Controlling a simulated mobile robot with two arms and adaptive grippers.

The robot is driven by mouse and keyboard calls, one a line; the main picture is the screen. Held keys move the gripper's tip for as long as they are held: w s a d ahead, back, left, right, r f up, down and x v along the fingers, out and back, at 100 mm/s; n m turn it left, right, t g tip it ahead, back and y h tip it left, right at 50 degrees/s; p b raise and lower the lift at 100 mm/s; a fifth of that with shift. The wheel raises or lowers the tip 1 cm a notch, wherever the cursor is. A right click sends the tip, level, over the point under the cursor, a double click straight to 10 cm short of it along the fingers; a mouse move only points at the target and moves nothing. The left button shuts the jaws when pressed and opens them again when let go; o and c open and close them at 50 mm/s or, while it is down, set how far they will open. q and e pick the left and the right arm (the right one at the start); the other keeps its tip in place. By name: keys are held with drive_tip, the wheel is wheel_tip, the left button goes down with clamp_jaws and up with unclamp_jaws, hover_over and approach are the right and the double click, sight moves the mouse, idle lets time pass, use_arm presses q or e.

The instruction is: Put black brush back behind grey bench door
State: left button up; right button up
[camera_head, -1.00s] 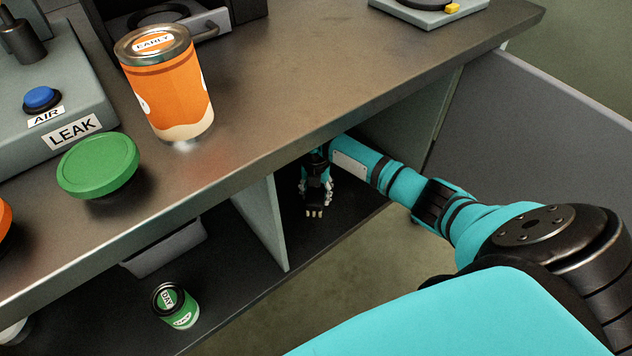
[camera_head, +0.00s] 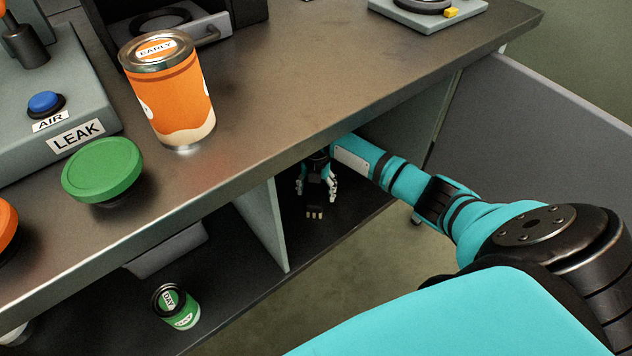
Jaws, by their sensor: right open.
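My right gripper (camera_head: 317,192) is inside the compartment under the bench, at its right end, with its fingers spread open. Just below the fingertips, the pale tip of what looks like the black brush (camera_head: 315,212) shows on the dark compartment floor. The brush's dark body is hard to tell from the floor and the gripper, and I cannot tell whether the fingers touch it. The grey bench door (camera_head: 530,135) stands open at the right, behind my right arm. My left gripper is not in view.
A grey divider (camera_head: 262,222) bounds the compartment on the left. A green can (camera_head: 176,307) stands on the shelf beyond it. On the bench top (camera_head: 300,100) are an orange can (camera_head: 170,95), a green button (camera_head: 102,170) and a grey LEAK box (camera_head: 60,95).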

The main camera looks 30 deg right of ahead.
sight(316, 188)
wheel_tip(316, 188, up, 5)
drive_tip(key=shift+f+p, duration=0.2)
drive_tip(key=shift+p, duration=0.4)
wheel_tip(316, 188, up, 6)
drive_tip(key=shift+f+p, duration=0.25)
drive_tip(key=shift+p, duration=0.35)
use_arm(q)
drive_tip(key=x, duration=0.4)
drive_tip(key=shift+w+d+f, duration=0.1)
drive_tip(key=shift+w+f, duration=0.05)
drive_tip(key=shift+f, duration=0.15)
use_arm(e)
drive_tip(key=shift+s+f, duration=0.1)
drive_tip(key=shift+f, duration=0.05)
